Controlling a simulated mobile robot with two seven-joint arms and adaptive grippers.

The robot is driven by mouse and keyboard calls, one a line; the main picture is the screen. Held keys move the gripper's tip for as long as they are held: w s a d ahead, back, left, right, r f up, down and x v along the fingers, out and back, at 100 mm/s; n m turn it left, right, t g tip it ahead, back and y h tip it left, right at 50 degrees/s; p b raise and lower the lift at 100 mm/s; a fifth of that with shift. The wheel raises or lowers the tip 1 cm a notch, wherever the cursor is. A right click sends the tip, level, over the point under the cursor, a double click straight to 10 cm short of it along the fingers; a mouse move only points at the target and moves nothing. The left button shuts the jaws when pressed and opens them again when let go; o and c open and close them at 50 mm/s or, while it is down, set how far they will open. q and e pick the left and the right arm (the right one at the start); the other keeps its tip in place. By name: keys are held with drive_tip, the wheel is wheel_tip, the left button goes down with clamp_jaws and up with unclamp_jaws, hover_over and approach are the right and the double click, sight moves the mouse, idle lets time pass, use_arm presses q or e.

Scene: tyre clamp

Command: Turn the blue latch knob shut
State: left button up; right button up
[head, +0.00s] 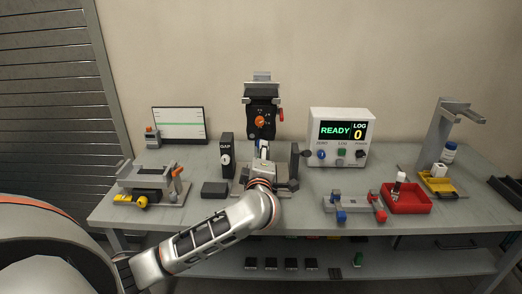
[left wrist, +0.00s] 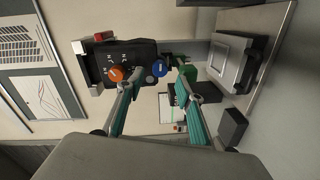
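The blue latch knob (left wrist: 159,69) shows in the left wrist view on the edge of a black upright panel (left wrist: 125,65), beside an orange knob (left wrist: 116,73). In the head view the panel (head: 262,106) stands at the back middle of the bench; its lower part is behind my left gripper (head: 264,142), and I cannot make out the blue knob clearly there. In the left wrist view my left gripper (left wrist: 160,76) has its teal fingers apart. The blue knob appears between the fingertips, with no clear contact. My right gripper is not in view.
A black GAP box (head: 226,155) stands just left of my left gripper. A white READY box (head: 338,138) with small knobs is to the right. A red tray (head: 407,200) and a clamp fixture (head: 353,208) lie at front right. A dark block (head: 214,189) lies front left.

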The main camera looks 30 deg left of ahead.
use_arm(q)
drive_tip(key=v, duration=0.3)
drive_tip(key=shift+r, duration=0.1)
idle(0.5)
